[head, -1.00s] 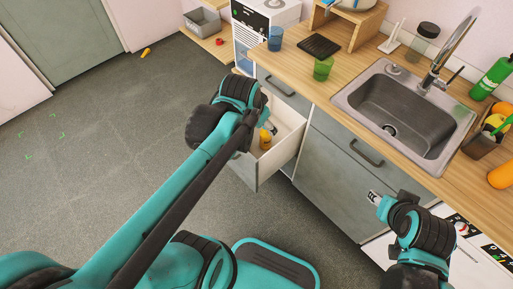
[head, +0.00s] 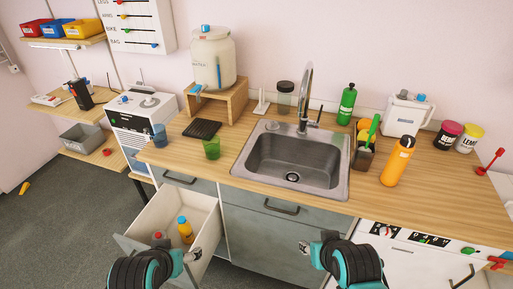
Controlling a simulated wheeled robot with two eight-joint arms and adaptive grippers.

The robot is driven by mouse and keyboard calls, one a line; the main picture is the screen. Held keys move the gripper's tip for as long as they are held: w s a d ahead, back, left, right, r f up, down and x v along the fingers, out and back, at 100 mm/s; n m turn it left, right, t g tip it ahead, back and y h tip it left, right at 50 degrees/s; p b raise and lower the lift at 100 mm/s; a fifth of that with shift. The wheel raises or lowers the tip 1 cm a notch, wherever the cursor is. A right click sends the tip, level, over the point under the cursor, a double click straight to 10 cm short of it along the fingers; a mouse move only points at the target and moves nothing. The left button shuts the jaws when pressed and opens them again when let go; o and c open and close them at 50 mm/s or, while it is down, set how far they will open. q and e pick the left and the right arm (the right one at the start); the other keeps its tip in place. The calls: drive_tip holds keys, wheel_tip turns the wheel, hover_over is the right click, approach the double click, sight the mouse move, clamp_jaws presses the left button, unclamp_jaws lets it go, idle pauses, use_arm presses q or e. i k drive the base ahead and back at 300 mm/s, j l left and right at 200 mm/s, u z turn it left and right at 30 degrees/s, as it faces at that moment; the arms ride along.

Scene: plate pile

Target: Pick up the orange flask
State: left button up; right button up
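The orange flask (head: 398,163), with a dark cap, stands upright on the wooden counter right of the sink. A smaller orange bottle (head: 185,232) with a blue cap is in the open drawer (head: 158,212). My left gripper (head: 192,256) is at the front right part of that drawer, below the bottle in the picture. My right gripper (head: 306,248) is in front of the grey cabinet, below counter level, left of and lower than the flask. Both grippers are small and partly hidden by my wrists, so their finger opening is unclear. Neither touches the flask.
The sink (head: 290,160) lies left of the flask. A dark utensil holder (head: 364,155) stands close on its left, with a green bottle (head: 347,104) behind. A white container (head: 406,115) and two jars (head: 447,135) stand behind it to the right. The counter front there is clear.

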sight(400, 156)
drive_tip(key=z, duration=1.35)
